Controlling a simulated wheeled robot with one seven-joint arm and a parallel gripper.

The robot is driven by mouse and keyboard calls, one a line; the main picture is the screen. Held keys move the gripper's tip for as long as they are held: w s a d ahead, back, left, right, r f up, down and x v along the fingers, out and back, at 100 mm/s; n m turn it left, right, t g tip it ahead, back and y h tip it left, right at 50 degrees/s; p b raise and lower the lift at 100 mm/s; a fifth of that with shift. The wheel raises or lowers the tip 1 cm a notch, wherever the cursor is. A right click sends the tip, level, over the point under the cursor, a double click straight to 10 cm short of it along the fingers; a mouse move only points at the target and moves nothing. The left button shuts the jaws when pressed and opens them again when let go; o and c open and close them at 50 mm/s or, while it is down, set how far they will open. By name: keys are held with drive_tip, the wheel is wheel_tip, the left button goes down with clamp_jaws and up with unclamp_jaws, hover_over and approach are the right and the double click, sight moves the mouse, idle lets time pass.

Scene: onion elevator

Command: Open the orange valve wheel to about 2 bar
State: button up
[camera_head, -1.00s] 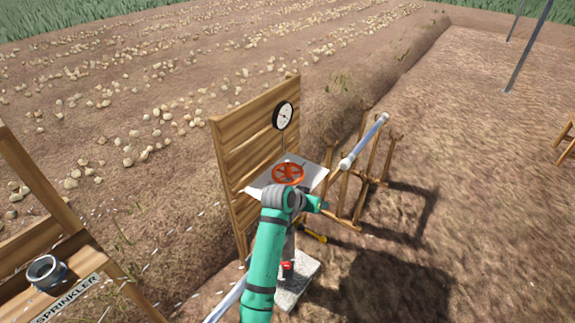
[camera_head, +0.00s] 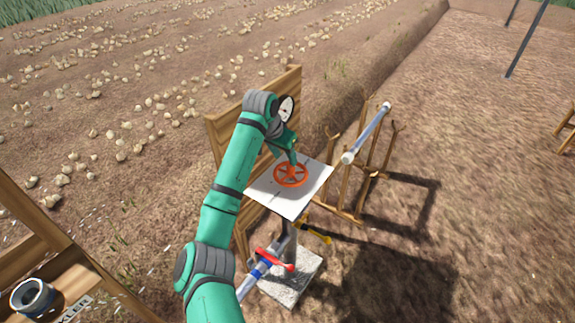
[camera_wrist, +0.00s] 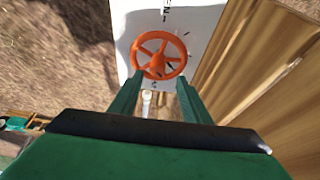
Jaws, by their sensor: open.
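The orange valve wheel (camera_head: 291,174) lies on a white plate (camera_head: 293,205) in front of a wooden board. The wrist view shows the wheel (camera_wrist: 157,66) from above, with dark marks on the plate around it. My gripper (camera_wrist: 160,79) is open and empty between its green fingers. Its fingertips show at the wheel's near rim; I cannot tell whether they touch it. In the head view my arm reaches over the plate's back left. The round white gauge (camera_head: 287,107) is partly hidden behind my arm, and its reading cannot be made out.
The wooden board (camera_head: 225,135) stands close behind the plate. A grey pipe (camera_head: 367,133) rests on a wooden rack to the right. A red lever (camera_head: 273,260) and a yellow handle (camera_head: 314,231) are below the plate. Open soil lies at the right.

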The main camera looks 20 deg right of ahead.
sight(290, 166)
drive_tip(key=x, duration=0.4)
drive_tip(key=d+x, duration=0.1)
drive_tip(key=x, duration=0.1)
drive_tip(key=shift+s+r, duration=0.1)
drive_tip(key=shift+s, duration=0.2)
drive_tip(key=shift+w+f, duration=0.35)
drive_tip(key=shift+f, duration=0.45)
drive_tip(key=shift+d, duration=0.1)
